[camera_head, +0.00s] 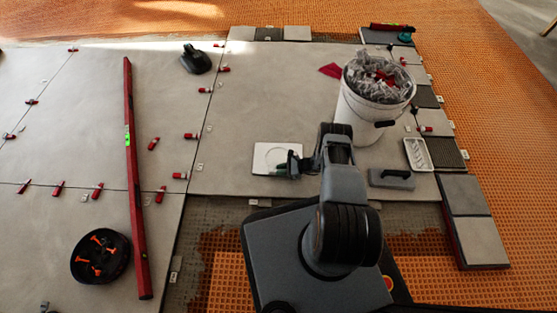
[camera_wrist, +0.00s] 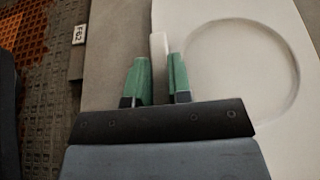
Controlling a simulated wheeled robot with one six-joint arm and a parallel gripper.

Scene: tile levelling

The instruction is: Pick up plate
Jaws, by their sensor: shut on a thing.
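The plate (camera_head: 262,158) is a white square with a round ring marked on its face. It is over the large grey tile, left of my arm; I cannot tell whether it rests on the tile or is slightly raised. My gripper (camera_head: 292,166) is at its right side. In the wrist view, the plate (camera_wrist: 235,75) fills the right, with the ring clearly visible. The green fingers of my gripper (camera_wrist: 157,80) are shut on a pale upright part of the plate between them. The gripped spot is partly hidden by the fingers.
A white bucket (camera_head: 357,115) full of crumpled waste stands behind my arm. A grey float (camera_head: 391,179) and a white tray (camera_head: 417,154) lie to the right. A long red level (camera_head: 133,170) and a black bowl (camera_head: 100,257) are at left. Several red clips line the tile joints.

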